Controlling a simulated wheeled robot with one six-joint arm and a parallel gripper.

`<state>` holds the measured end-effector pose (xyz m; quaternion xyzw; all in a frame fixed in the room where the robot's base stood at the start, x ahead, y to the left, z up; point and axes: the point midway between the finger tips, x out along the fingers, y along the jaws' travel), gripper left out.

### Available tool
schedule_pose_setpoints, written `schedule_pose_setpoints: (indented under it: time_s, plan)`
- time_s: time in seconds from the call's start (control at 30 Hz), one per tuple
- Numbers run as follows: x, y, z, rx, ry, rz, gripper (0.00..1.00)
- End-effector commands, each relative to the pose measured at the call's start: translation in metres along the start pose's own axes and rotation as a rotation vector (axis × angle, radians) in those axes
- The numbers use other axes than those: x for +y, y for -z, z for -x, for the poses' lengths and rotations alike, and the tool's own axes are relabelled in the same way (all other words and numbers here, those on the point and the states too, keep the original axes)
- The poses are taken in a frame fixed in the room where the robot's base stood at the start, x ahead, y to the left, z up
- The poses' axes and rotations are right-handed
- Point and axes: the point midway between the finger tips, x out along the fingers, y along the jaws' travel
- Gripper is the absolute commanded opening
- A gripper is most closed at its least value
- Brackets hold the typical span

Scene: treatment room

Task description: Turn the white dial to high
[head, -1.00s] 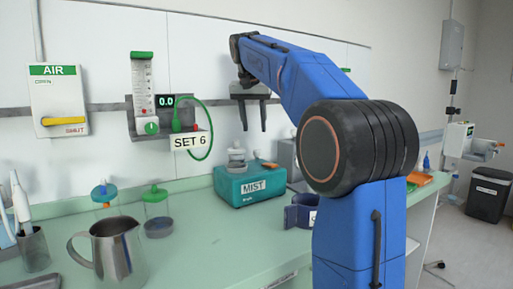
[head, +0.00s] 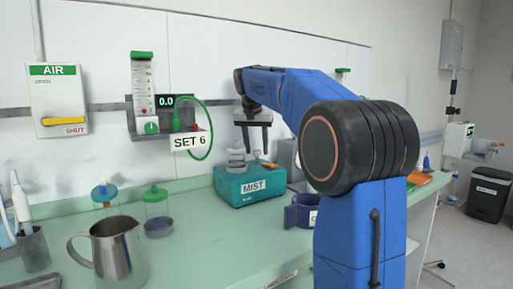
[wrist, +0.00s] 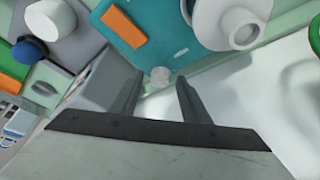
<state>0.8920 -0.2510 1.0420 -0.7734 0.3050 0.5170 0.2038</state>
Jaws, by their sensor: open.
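The teal MIST box (head: 228,186) stands on the counter against the wall. It also fills the top middle of the wrist view (wrist: 172,28). A small whitish round knob, which looks like the white dial (wrist: 160,75), sits at the box's wall-side edge; its pointer and markings cannot be read. My gripper (head: 256,148) is open above the back of the box, fingers pointing down. In the wrist view its fingertips (wrist: 159,80) appear on either side of the knob, with nothing held; contact cannot be told. In the head view I cannot make out the knob.
On the box are a white cup-like part (wrist: 237,22) and an orange piece (wrist: 125,25), near the fingers. A wall flowmeter with a green hose (head: 212,135) is to the left. A metal jug (head: 117,250) and a blue cuff-like item (head: 298,213) stand on the counter.

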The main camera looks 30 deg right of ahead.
Motion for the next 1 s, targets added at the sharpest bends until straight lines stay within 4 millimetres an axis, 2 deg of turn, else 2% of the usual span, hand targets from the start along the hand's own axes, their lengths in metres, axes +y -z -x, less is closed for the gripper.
schedule_pose_setpoints:
  time_s: [0.03,0.17,0.2,0.63,1.0]
  plan:
    - [0.0000,0.0001,0.0000,0.000,0.000,0.000,0.38]
    - [0.0000,0.0001,0.0001,0.000,0.000,0.000,0.06]
    - [0.0000,0.0001,0.0001,0.000,0.000,0.000,0.02]
    - [0.0013,0.0007,0.0003,0.001,0.030,0.069,0.02]
    - [0.0040,0.0012,0.0004,0.002,0.143,0.342,0.02]
